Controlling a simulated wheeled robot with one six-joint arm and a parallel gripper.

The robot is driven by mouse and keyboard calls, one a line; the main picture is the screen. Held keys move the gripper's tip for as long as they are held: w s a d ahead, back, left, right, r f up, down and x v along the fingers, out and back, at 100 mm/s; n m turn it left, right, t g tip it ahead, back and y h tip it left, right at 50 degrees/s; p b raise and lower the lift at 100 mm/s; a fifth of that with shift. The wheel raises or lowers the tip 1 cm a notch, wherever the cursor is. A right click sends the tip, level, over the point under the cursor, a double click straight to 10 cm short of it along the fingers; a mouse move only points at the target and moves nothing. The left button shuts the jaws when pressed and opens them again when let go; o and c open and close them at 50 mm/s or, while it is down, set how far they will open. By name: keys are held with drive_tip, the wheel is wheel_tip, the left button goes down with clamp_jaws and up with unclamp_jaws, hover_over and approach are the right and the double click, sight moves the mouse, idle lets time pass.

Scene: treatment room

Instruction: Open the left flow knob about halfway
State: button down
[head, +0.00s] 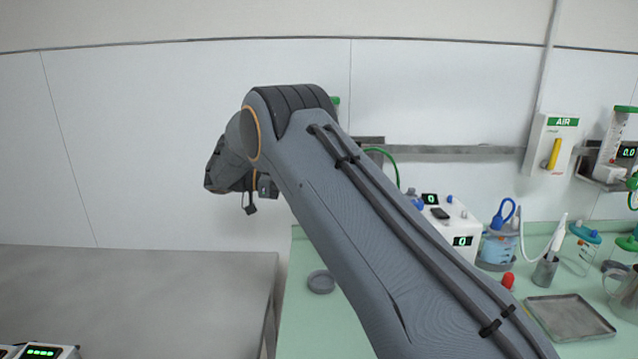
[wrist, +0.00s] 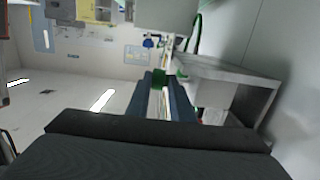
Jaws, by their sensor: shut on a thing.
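In the wrist view, the two dark blue-grey fingers of my gripper (wrist: 163,82) are closed on a small green part, the left flow knob (wrist: 183,74). Most of the knob is hidden by the fingers, and its turn angle cannot be read. In the head view, my arm covers nearly all of the left flowmeter. Only a green sliver of the left flowmeter (head: 336,101) shows beside my elbow. My gripper is hidden behind the arm there. No reading of the left flowmeter is visible.
A second flowmeter (head: 612,145) with a 0.0 display is on the wall rail (head: 460,153) at the right, beside a yellow-handled AIR box (head: 551,145). Below, the green counter (head: 303,258) holds a white device (head: 455,222), bottles and a metal tray (head: 570,318).

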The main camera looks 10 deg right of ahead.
drive_tip(key=shift+s+f, duration=0.2)
drive_tip(key=c, duration=1.7)
unclamp_jaws()
drive_tip(key=shift+s+a+r, duration=0.1)
drive_tip(key=shift+r, duration=0.1)
drive_tip(key=y+b, duration=0.1)
drive_tip(key=b, duration=0.3)
drive_tip(key=shift+w, duration=0.2)
drive_tip(key=shift+y+b, duration=0.3)
drive_tip(key=shift+b, duration=0.85)
